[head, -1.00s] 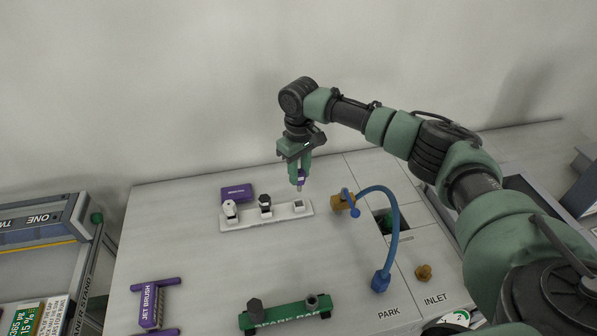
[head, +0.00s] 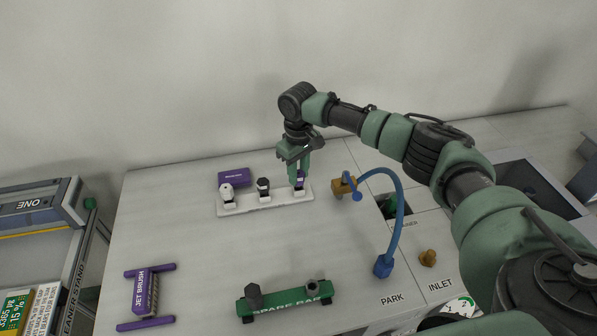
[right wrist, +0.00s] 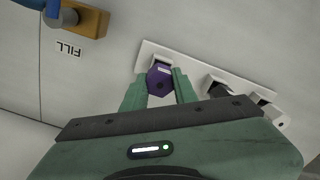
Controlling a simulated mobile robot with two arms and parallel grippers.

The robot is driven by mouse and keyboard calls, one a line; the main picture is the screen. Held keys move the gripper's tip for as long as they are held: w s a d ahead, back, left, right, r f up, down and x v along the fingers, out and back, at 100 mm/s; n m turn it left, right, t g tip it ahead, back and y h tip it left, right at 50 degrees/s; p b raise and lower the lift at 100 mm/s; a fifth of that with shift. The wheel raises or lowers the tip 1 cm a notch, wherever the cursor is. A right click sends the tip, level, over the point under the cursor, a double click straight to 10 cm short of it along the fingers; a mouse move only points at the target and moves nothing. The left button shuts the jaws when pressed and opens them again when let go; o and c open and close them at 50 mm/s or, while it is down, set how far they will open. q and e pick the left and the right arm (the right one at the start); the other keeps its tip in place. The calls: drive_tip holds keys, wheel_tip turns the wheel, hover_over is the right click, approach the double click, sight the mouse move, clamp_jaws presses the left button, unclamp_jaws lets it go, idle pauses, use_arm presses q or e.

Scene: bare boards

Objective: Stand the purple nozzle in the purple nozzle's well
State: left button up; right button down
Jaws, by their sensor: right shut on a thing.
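The purple nozzle (head: 300,177) is between the fingers of my right gripper (head: 299,180), upright over the right end of the white rack (head: 240,209). In the right wrist view the purple nozzle (right wrist: 159,80) shows as a dark purple hexagonal top, and my right gripper (right wrist: 160,88) is shut on it. The nozzle is at the rack's right-end well; its lower end is hard to see, so I cannot tell if it is fully seated. My left gripper is not in view.
A white nozzle (head: 227,192) and a black nozzle (head: 263,187) stand in the rack's other wells. A purple box (head: 234,177) lies behind. A brass block (head: 343,188) and blue hose (head: 399,222) stand to the right. A green spare rail (head: 285,299) and purple jet brush (head: 147,297) lie in front.

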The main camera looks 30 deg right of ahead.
drive_tip(key=shift+f, duration=0.35)
drive_tip(key=c, duration=1)
unclamp_jaws()
drive_tip(key=shift+c, duration=0.2)
wheel_tip(320, 180, up, 8)
drive_tip(key=p, duration=0.8)
drive_tip(key=shift+r, duration=1)
